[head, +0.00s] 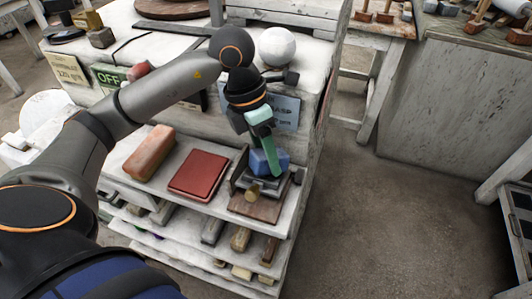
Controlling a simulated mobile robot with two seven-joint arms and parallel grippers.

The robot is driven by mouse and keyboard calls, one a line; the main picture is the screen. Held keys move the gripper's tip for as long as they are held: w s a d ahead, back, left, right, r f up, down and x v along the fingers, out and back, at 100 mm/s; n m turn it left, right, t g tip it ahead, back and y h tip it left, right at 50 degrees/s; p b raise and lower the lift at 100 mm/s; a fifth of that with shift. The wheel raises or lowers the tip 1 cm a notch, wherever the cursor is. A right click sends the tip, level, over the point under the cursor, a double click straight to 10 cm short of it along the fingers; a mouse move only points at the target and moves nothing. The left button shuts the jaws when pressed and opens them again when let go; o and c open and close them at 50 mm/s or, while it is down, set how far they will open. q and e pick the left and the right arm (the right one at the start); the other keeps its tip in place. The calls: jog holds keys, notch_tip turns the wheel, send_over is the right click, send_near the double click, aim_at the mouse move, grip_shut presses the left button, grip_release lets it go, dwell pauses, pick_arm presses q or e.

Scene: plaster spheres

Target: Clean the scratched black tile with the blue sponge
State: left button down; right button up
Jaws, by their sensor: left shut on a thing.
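My left gripper (265,158) reaches down from above, its green fingers shut on the blue sponge (270,161). The sponge is a small blue block, partly hidden behind the fingers. Just below it, a dark tile (271,184) shows in part on a brown board (257,207) on the shelf top. I cannot tell whether the sponge touches the tile, and scratches are too small to make out. My right gripper is not in view.
A red-brown block (150,153) and a flat red book-like thing (199,175) lie left of the board. A small tan knob (253,192) is by the tile. A white plaster sphere (276,46) stands behind the gripper. The floor (385,215) to the right is clear.

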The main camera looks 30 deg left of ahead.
aim_at(252, 171)
pick_arm(q)
jog(key=shift+s+a, duration=0.2)
jog(key=shift+s, duration=0.35)
jog(key=shift+s+a, duration=0.15)
jog(key=shift+s, duration=0.35)
jog(key=shift+s+a+g+b, duration=0.3)
jog(key=shift+s+a+b, duration=0.15)
jog(key=shift+s, duration=0.1)
jog(key=shift+r, duration=0.1)
jog(key=shift+s, duration=0.15)
jog(key=shift+w+d+r+p, duration=0.15)
jog(key=shift+w+r+p, duration=0.4)
jog(key=shift+w+p, duration=0.1)
jog(key=shift+w+r, duration=0.1)
jog(key=shift+w, duration=0.3)
